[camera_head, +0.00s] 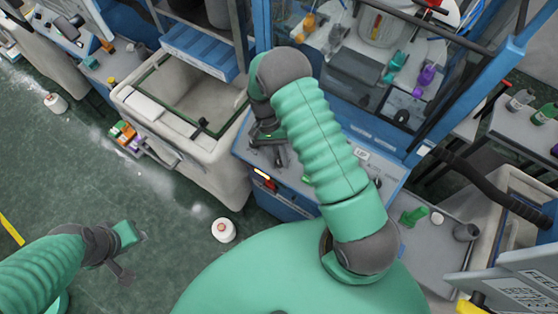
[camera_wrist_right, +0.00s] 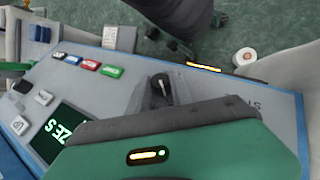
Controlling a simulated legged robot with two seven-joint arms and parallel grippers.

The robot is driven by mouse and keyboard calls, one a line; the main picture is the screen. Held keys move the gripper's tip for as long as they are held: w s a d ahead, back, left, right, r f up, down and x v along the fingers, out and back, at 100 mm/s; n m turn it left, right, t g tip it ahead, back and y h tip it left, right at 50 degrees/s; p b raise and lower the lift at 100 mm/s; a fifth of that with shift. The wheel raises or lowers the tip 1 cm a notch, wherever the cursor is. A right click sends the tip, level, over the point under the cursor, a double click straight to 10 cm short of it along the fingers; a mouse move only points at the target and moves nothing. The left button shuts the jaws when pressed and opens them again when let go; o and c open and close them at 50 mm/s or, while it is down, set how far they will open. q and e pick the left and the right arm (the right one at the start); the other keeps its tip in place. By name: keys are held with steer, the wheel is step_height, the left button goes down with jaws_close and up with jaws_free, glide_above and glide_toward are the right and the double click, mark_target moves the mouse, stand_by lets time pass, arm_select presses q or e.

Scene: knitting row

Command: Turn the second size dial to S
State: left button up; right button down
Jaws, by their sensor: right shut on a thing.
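My right gripper (camera_head: 272,150) reaches down onto the blue machine's grey control panel (camera_head: 238,147) in the head view. In the right wrist view, my right gripper (camera_wrist_right: 162,92) is shut on a dark size dial (camera_wrist_right: 160,84) with a pale line on its top. The fingers and wrist hide most of the dial and any letters close around it. A small screen (camera_wrist_right: 62,128) on the panel shows part of the word SIZE. My left gripper (camera_head: 122,262) hangs over the floor at the lower left, away from the panel; its jaw opening is unclear.
Several coloured buttons, including a red one (camera_wrist_right: 91,65), line the panel. The blue machine's framed window (camera_head: 380,60) stands behind. A grey bin (camera_head: 205,125) is to the left. A white spool (camera_head: 224,230) lies on the green floor, which is largely free at left.

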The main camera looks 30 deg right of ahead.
steer(key=shift+a, duration=0.1)
stand_by(0.4)
steer(key=c, duration=1.1)
jaws_free()
steer(key=shift+c, duration=0.2)
steer(key=shift+w+r, duration=0.25)
steer(key=b+v, duration=0.4)
steer(key=v, duration=1.2)
steer(key=shift+w, duration=0.2)
